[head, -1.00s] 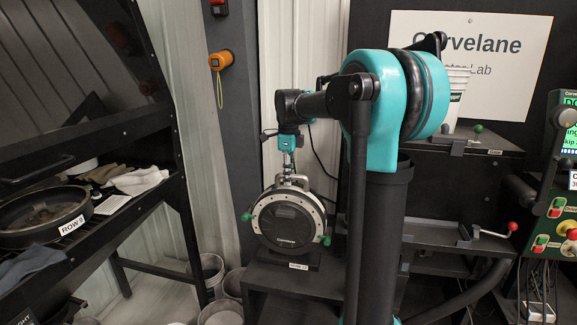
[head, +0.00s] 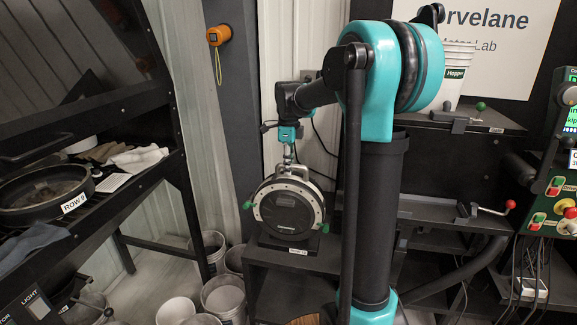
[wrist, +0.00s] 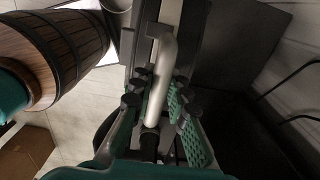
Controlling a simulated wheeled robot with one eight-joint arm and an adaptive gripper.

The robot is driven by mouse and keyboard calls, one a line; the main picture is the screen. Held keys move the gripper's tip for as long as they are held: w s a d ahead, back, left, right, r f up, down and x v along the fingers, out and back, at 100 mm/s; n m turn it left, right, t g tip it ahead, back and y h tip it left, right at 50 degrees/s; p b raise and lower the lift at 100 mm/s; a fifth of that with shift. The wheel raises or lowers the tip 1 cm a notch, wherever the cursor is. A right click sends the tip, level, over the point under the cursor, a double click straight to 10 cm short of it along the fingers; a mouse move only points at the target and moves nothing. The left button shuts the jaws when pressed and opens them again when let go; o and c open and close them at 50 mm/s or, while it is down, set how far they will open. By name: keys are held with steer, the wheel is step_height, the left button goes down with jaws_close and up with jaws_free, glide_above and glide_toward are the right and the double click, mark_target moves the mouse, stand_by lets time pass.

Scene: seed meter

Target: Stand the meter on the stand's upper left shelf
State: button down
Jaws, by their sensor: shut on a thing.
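The meter (head: 288,212) is a round dark-faced disc with a silver rim, green knobs at its sides and a silver handle on top. It is upright in the head view, low over a dark labelled ledge (head: 298,251). I cannot tell whether its underside touches. My gripper (head: 288,159) is above it, shut on the handle. In the wrist view the green-padded fingers (wrist: 157,103) lie on both sides of the silver handle bar (wrist: 165,60). The dark stand (head: 262,287) is below the meter. My arm hides part of the area to its right.
A rack (head: 178,180) with a round pan (head: 42,192) and cloths stands at left. Several pale buckets (head: 222,297) are on the floor beside the stand. A dark bench (head: 440,206) with a red-knobbed lever is at right. A wooden barrel (wrist: 72,45) shows in the wrist view.

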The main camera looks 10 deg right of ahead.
steer(key=c, duration=1.5)
jaws_free()
step_height(320, 180, up, 12)
steer(key=shift+r, duration=0.1)
